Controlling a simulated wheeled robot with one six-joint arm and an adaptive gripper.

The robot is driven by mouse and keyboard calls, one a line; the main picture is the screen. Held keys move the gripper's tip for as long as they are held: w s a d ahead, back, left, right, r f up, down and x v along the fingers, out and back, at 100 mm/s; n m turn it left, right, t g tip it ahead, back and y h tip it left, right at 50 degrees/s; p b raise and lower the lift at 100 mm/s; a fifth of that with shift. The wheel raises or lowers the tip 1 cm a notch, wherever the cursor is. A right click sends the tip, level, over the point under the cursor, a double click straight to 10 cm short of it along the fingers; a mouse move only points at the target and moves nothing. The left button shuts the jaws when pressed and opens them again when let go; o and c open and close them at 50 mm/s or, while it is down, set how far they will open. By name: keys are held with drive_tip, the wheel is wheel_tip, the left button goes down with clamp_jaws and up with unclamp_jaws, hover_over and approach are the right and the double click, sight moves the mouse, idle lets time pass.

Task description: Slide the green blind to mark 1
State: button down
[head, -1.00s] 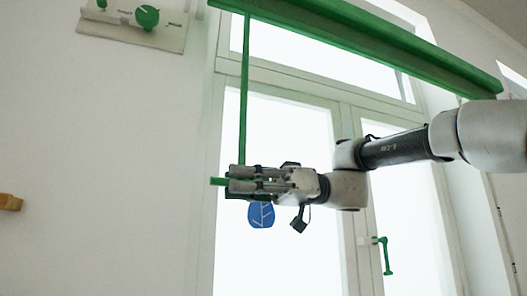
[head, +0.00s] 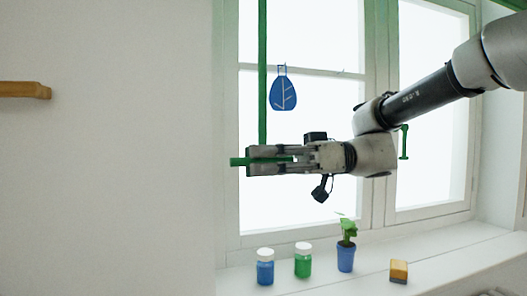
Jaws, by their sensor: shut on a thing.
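A thin green rod (head: 262,70) hangs down in front of the window from above the picture, at the left part of the glass. At its lower end is a green horizontal handle (head: 238,162). My gripper (head: 262,161) is shut on this handle, which pokes out to the left of the fingers. Only a small green bit of the blind's top bar (head: 508,4) seems to show at the upper right corner. The rest of the blind and any marks are out of view.
On the sill stand a blue jar (head: 265,268), a green jar (head: 303,262), a potted plant (head: 346,255) and a yellow-brown sponge (head: 399,271). A green window handle (head: 404,142) is right. A wooden ledge (head: 25,90) is left.

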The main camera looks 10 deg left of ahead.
drive_tip(key=shift+w, duration=0.2)
drive_tip(key=c, duration=1.7)
unclamp_jaws()
drive_tip(key=shift+o, duration=1.2)
drive_tip(key=shift+w+a+f, duration=0.1)
drive_tip(key=shift+a, duration=0.05)
drive_tip(key=shift+d, duration=0.2)
drive_tip(key=v, duration=1.1)
drive_tip(key=shift+d, duration=0.35)
drive_tip(key=shift+w, duration=0.1)
